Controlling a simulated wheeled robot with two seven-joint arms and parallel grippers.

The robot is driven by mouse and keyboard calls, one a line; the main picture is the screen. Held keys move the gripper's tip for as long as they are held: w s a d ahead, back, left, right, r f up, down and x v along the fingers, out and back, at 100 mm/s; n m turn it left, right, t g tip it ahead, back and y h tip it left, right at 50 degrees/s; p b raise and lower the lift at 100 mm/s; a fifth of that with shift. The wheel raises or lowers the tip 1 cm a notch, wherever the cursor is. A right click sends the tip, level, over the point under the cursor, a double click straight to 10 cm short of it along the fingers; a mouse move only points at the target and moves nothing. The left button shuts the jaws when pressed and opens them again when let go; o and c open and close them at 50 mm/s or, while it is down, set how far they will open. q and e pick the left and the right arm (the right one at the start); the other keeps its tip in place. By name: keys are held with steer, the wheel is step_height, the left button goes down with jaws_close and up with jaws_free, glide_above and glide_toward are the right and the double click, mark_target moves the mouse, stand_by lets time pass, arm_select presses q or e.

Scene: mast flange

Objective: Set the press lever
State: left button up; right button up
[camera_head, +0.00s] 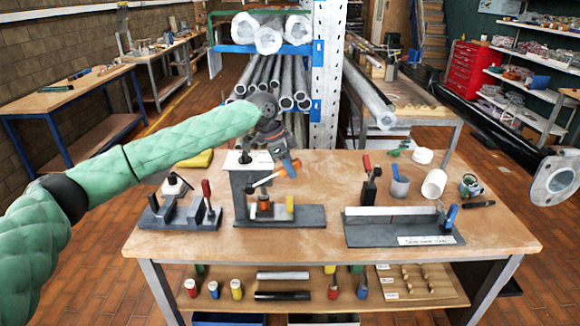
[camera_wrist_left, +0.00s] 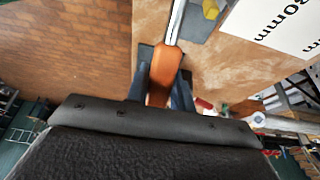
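The press (camera_head: 243,195) stands on the bench left of centre, a dark grey frame with a white labelled plate on top. Its lever is a pale rod (camera_head: 265,180) with an orange handle (camera_head: 291,168), slanting up to the right. My left gripper (camera_head: 282,158) reaches down from above to this handle. In the left wrist view the orange handle (camera_wrist_left: 163,73) lies between the two dark fingers, which close on it from both sides; the metal rod (camera_wrist_left: 176,22) runs out beyond them. My right gripper is not in view.
A dark fixture (camera_head: 180,216) stands left of the press and a long grey fixture (camera_head: 400,229) right of it. Cups and a white cylinder (camera_head: 434,184) stand at the bench's right. A black tube with a pale flange (camera_head: 555,181) juts in from the right.

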arm_select(q)
jaws_close()
